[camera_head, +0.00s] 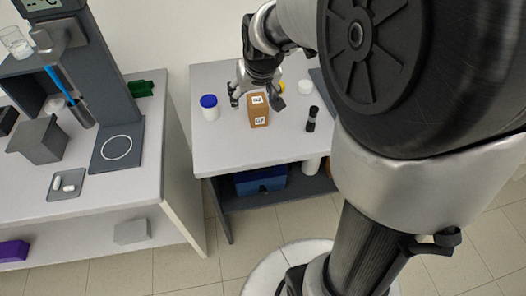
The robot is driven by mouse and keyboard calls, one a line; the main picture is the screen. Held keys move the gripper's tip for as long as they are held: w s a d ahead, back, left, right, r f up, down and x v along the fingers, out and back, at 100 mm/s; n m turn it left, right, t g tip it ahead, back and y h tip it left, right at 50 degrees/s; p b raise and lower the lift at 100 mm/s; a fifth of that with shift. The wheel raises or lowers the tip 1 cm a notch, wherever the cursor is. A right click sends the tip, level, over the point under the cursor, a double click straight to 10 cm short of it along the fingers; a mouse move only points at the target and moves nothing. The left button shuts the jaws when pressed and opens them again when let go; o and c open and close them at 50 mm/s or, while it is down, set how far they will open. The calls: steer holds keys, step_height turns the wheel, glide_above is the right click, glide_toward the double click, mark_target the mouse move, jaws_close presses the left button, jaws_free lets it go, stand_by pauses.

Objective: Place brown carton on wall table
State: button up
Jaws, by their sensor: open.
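The brown carton (258,113), a small upright box with white labels, is at the middle of the light-topped table (226,152) by the wall. It appears to stand on the tabletop. My gripper (256,98) is above it, pointing down with its fingers spread. One finger shows to the left of the carton's top and the other to the right, with visible gaps. The carton's top edge is close to the gripper.
A white jar with a blue lid (209,107) stands left of the carton. A black cylinder (312,118) and a white round container (305,87) are to its right. A blue box (261,180) sits on the shelf below. Another bench (140,185) stands left, with equipment. The tabletop's front is clear.

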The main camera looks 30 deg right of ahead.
steer(key=s+a+r, duration=0.1)
steer(key=s+a, duration=0.2)
steer(key=s, duration=0.5)
steer(key=s+a+r+n, duration=0.1)
steer(key=s+a, duration=0.3)
steer(key=s, duration=0.5)
steer(key=s+a+r+n+y, duration=0.1)
steer(key=s+a+r, duration=0.1)
steer(key=s, duration=0.6)
steer(key=shift+s+a+r+g, duration=0.15)
steer(key=shift+s+a+g, duration=0.2)
steer(key=shift+a, duration=0.4)
